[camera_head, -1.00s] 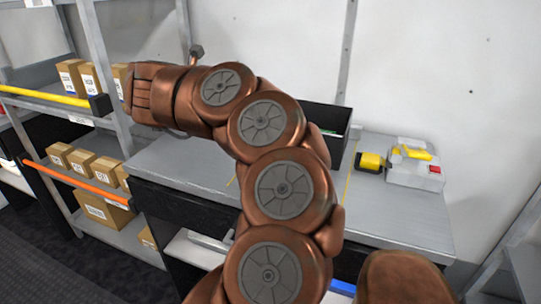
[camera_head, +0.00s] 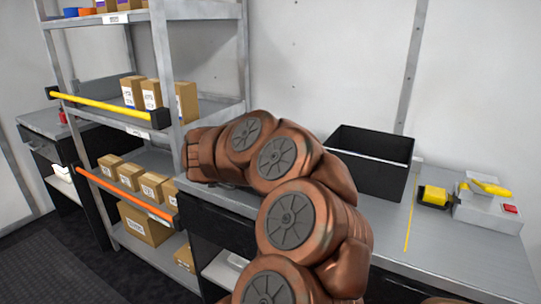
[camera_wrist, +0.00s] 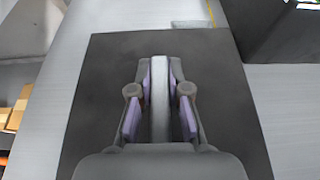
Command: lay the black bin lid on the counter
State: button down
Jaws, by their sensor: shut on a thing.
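The black bin lid (camera_wrist: 95,110) shows in the wrist view as a flat dark panel with a light grey raised handle (camera_wrist: 160,105). My gripper (camera_wrist: 160,75) is shut on that handle, one finger on each side. The grey counter (camera_wrist: 285,105) shows around the lid; I cannot tell whether the lid touches it. In the head view the counter (camera_head: 455,262) runs along the wall, and my arm hides the gripper and lid.
The open black bin (camera_head: 375,180) stands on the counter and shows at the upper right of the wrist view (camera_wrist: 275,25). A yellow-black tool (camera_head: 433,196) and a grey device (camera_head: 487,207) are to its right. A shelf with cardboard boxes (camera_head: 145,225) stands left.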

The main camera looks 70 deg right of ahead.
jog(key=w+d+p, duration=0.1)
jog(key=w+d, duration=0.2)
jog(key=d, duration=0.1)
jog(key=w+d+f, duration=0.1)
jog(key=w+d, duration=0.2)
jog(key=d, duration=0.1)
jog(key=w+d+p, duration=0.1)
jog(key=w+d, duration=0.2)
jog(key=d, duration=0.1)
jog(key=shift+d+f+p, duration=0.1)
jog(key=shift+f+p, duration=0.05)
jog(key=shift+p, duration=0.15)
jog(key=shift+f, duration=1.8)
jog(key=shift+f+b, duration=0.15)
jog(key=shift+b, duration=0.15)
jog(key=c, duration=1.1)
grip_release()
jog(key=shift+c, duration=0.2)
jog(key=shift+r, duration=0.25)
jog(key=v, duration=1)
jog(key=shift+w+b, duration=0.1)
jog(key=shift+b, duration=0.25)
jog(key=shift+v, duration=1)
